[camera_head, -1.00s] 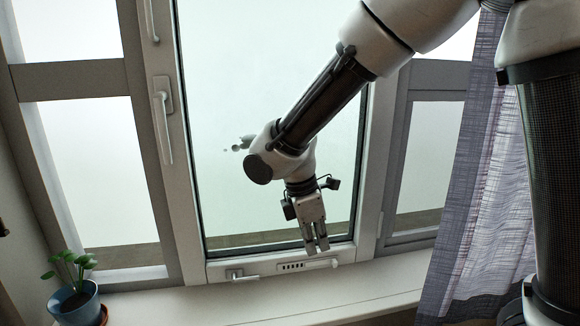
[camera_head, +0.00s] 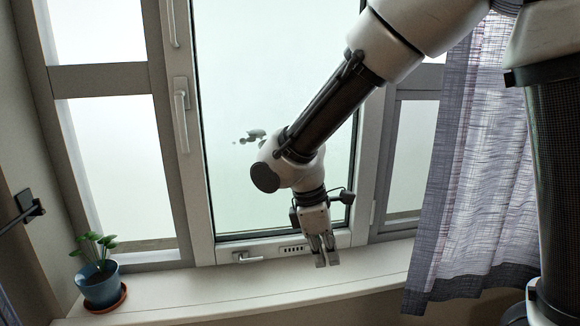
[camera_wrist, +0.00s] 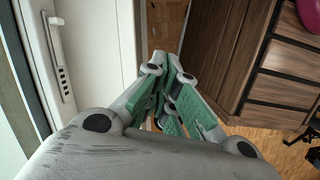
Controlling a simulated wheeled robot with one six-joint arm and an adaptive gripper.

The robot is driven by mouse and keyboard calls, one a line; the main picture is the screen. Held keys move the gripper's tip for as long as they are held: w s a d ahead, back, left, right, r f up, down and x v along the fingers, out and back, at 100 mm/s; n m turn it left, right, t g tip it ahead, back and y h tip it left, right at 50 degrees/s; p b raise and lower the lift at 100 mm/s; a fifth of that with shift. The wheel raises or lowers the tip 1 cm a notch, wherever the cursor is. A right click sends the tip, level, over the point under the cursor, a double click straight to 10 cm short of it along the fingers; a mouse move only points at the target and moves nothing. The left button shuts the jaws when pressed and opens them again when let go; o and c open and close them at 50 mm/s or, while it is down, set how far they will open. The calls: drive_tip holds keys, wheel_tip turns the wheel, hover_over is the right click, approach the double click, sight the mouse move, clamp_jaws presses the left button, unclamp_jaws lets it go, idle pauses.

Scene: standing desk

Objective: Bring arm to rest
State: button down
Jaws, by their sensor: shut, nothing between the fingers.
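My gripper (camera_head: 325,257) hangs from the bent arm in front of the window, fingers pointing down over the sill. The fingers are together and hold nothing. In the wrist view, my gripper (camera_wrist: 170,122) shows its green-padded fingers close together, with the window frame to the left and a wooden cabinet to the right.
A window (camera_head: 225,190) with a white frame and handle (camera_head: 180,115) stands behind the arm. A potted plant (camera_head: 100,284) stands on the sill (camera_head: 210,290) at left. A grey curtain (camera_head: 465,190) hangs at right. A brown drawer cabinet (camera_wrist: 270,70) shows in the wrist view.

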drive_tip(key=s+d+r+m+t+y, duration=0.1)
drive_tip(key=s+d+r+m, duration=0.2)
drive_tip(key=d, duration=0.6)
drive_tip(key=s+d+r+m+t+y, duration=0.1)
drive_tip(key=s+d+r+m+t, duration=0.1)
drive_tip(key=s+d+r+m, duration=0.2)
drive_tip(key=s+d+r+m+t+y, duration=0.1)
drive_tip(key=s+d+r+m, duration=0.3)
drive_tip(key=d, duration=1.2)
wheel_tip(320, 180, up, 3)
drive_tip(key=m, duration=0.6)
drive_tip(key=shift+t, duration=0.3)
